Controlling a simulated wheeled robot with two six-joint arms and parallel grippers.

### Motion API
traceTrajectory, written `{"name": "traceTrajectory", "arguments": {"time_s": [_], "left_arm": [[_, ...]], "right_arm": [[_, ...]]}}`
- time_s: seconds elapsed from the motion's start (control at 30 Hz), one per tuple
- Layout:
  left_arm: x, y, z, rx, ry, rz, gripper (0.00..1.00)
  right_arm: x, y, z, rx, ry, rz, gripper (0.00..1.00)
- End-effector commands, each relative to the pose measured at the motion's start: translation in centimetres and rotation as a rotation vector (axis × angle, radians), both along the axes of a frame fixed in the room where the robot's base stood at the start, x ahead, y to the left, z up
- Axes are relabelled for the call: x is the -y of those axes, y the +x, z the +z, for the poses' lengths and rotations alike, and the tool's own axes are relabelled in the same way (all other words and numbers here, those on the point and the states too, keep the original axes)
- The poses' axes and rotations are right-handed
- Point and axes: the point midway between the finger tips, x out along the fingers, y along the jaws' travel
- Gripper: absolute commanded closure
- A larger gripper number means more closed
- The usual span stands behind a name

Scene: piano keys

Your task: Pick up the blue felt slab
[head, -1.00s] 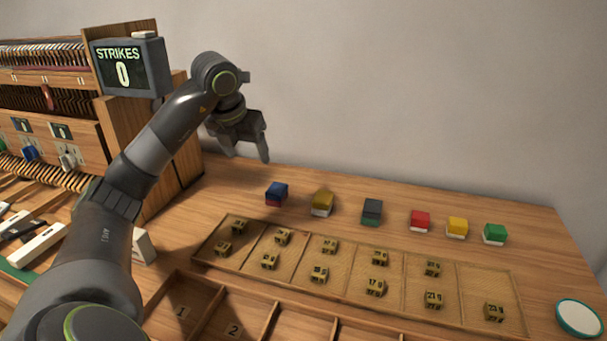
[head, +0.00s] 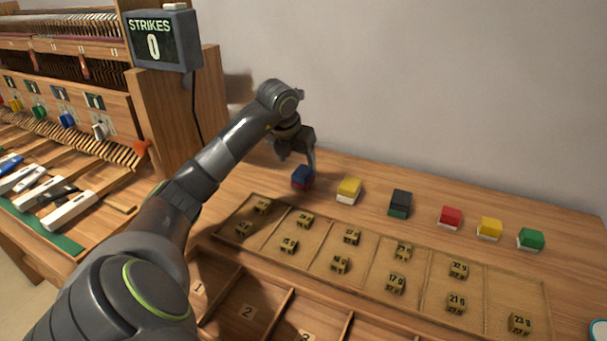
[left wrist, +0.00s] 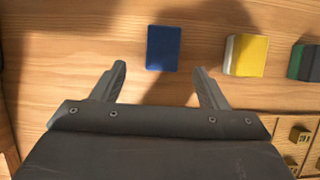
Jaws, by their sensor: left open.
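The blue felt slab (head: 302,174) is a small dark blue block with a reddish layer under it, on the wooden bench at the left end of a row of coloured blocks. In the left wrist view the blue slab (left wrist: 163,48) lies ahead of the fingertips, between their lines and a little left of centre. My left gripper (head: 297,160) is open and empty, just above and behind the slab; its two fingers (left wrist: 160,75) show apart in the wrist view. My right gripper is not in view.
A yellow-and-white block (head: 348,190) stands just right of the slab, then a dark green-and-grey block (head: 400,203). A shallow tray (head: 375,250) of numbered weights lies in front. The piano action with a strikes display (head: 163,40) stands at left.

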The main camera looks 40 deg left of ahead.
Motion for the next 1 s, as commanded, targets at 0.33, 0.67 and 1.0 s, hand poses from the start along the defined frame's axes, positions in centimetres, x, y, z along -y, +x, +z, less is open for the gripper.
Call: {"name": "traceTrajectory", "arguments": {"time_s": [0.33, 0.67, 1.0], "left_arm": [[0.0, 1.3, -3.8, -0.001, -0.003, 0.002, 0.33], [-0.2, 1.9, -5.1, 0.001, 0.001, 0.000, 0.33], [-0.2, 1.9, -5.1, 0.001, 0.001, 0.000, 0.69]], "right_arm": [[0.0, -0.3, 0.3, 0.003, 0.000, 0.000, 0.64], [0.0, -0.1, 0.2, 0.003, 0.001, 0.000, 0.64], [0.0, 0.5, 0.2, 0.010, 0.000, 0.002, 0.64]]}}
